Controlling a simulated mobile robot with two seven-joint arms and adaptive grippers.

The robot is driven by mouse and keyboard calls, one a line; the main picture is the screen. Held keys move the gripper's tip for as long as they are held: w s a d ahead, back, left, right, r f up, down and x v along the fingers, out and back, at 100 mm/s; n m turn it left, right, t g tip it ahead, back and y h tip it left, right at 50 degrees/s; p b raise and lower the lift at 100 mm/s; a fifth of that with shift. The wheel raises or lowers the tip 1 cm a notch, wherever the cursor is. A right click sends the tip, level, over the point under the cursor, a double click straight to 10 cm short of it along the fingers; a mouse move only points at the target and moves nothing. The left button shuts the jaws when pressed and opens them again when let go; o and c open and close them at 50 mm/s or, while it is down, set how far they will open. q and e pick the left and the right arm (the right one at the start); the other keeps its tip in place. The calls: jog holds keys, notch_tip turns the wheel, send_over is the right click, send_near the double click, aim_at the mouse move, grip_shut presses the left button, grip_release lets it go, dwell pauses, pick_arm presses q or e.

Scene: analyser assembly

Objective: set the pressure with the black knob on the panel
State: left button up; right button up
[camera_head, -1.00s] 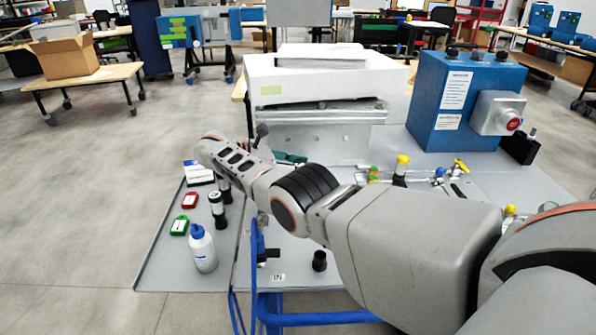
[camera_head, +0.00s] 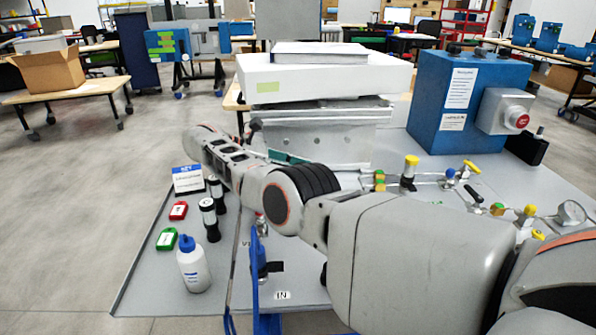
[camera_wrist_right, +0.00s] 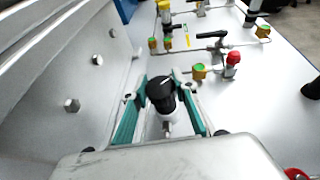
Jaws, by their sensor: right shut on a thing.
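The black knob (camera_wrist_right: 160,92), with a white line on its top and a pale body below, shows in the right wrist view. My right gripper (camera_wrist_right: 161,100) has its two teal fingers on either side of the knob and is shut on it. In the head view my right arm comes in from the right and hides the knob. Only a little teal of the right gripper (camera_head: 286,157) shows there, beside the white and grey unit. The grey panel (camera_head: 540,180) lies under the arm. My left gripper is in neither view.
Valves, including one with a yellow cap (camera_head: 410,163), and a gauge (camera_head: 571,212) stand right of the arm. A blue box (camera_head: 470,95) with a red button is behind. A white bottle (camera_head: 193,265) and black-and-white cylinders (camera_head: 208,220) stand at left. A metal wall (camera_wrist_right: 75,75) is close to the gripper.

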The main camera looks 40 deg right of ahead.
jog(key=shift+d+r, duration=0.2)
jog(key=shift+d, duration=0.05)
dwell(0.3)
jog(key=o, duration=1.1)
jog(key=shift+s+d, duration=0.15)
jog(key=shift+a+f, duration=0.1)
jog(key=shift+a, duration=0.1)
jog(key=shift+r, duration=0.25)
notch_tip(320, 180, up, 10)
jog(key=shift+f, duration=0.2)
